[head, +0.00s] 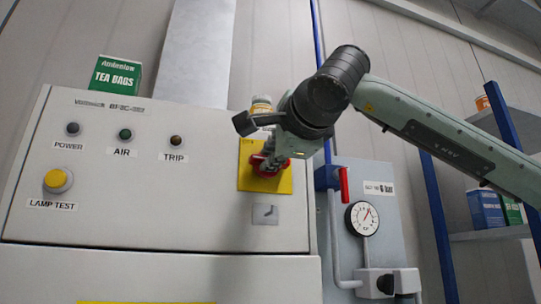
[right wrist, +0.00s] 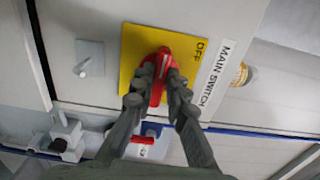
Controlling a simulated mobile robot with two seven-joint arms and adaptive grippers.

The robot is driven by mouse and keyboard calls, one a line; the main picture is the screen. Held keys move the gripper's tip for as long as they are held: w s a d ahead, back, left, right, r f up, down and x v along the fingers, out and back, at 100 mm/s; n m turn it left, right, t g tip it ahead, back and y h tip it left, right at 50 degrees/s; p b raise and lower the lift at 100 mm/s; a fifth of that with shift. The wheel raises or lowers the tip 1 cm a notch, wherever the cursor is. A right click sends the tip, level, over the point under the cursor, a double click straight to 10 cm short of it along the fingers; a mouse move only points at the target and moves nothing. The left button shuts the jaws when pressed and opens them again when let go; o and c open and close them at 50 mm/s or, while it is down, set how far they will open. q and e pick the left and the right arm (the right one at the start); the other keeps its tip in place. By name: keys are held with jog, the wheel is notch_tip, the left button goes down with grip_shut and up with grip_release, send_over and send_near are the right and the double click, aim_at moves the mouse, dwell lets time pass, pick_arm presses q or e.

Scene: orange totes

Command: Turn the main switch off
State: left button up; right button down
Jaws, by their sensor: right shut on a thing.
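The main switch is a red handle (right wrist: 161,62) on a square yellow plate (right wrist: 134,48). Its plate also shows at the right of the panel in the head view (head: 284,182). OFF is printed on the plate, and a white MAIN SWITCH label (right wrist: 214,76) is beside it. In the right wrist view the handle lies roughly up and down the picture, with a slight tilt. My right gripper (right wrist: 161,76) is shut on the red handle, one finger on each side. In the head view this gripper (head: 268,162) partly hides the handle. My left gripper is not in view.
The grey cabinet (head: 130,225) carries several lamps and a yellow LAMP TEST button (head: 58,180). A tea box (head: 117,74) and a small bottle (head: 262,103) stand on top. Right of it are a red-handled valve (head: 344,184), a gauge (head: 362,218) and blue shelving posts.

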jog(key=shift+n, duration=0.3)
jog(key=c, duration=1.5)
grip_release()
jog(key=shift+c, duration=0.2)
jog(key=v, duration=1.2)
